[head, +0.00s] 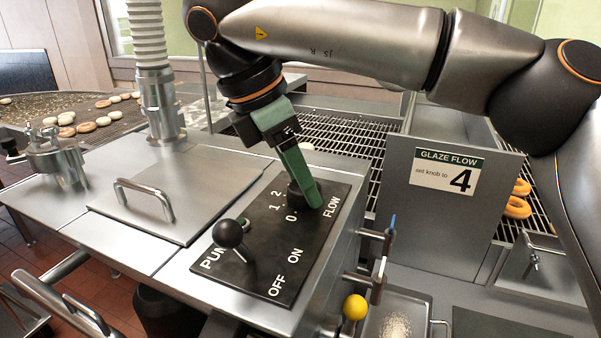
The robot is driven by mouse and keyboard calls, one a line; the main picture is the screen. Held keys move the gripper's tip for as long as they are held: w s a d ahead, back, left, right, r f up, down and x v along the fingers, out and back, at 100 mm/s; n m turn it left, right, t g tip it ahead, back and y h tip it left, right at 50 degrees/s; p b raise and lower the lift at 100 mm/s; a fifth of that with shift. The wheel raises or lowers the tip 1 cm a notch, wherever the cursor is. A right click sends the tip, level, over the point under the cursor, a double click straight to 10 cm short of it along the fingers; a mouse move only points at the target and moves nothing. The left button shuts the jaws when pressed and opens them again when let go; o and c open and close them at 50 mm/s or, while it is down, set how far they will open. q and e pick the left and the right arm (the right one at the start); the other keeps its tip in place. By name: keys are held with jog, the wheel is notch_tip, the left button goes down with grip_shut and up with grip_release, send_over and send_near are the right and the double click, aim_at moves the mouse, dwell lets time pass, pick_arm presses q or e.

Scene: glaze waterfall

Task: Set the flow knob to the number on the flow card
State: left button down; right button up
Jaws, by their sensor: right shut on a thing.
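The flow card (447,172) on the steel panel at the right reads "GLAZE FLOW, set knob to 4". The dark flow knob (294,195) sits on the black control plate (262,258), beside the word FLOW. My right gripper (308,196), with green fingers, reaches down from above and is shut on the knob, hiding much of it. The numbers 0, 1 and 2 show to the knob's left; any others are hidden behind the gripper. The knob's pointer cannot be made out. My left gripper is not in view.
A pump lever with a black ball (229,234) stands on the same plate near OFF and ON. A handled steel lid (178,195) lies to the left. A yellow ball knob (355,307) stands at the front. Wire conveyor racks (335,137) run behind.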

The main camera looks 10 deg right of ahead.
jog(key=shift+f, duration=0.1)
jog(key=o, duration=1.4)
jog(key=shift+c, duration=0.2)
jog(key=w+p+v, duration=0.1)
jog(key=p+v, duration=0.5)
jog(key=v, duration=0.6)
jog(key=shift+s+a+r, duration=0.15)
jog(key=shift+s+r, duration=0.15)
jog(key=shift+s, duration=0.25)
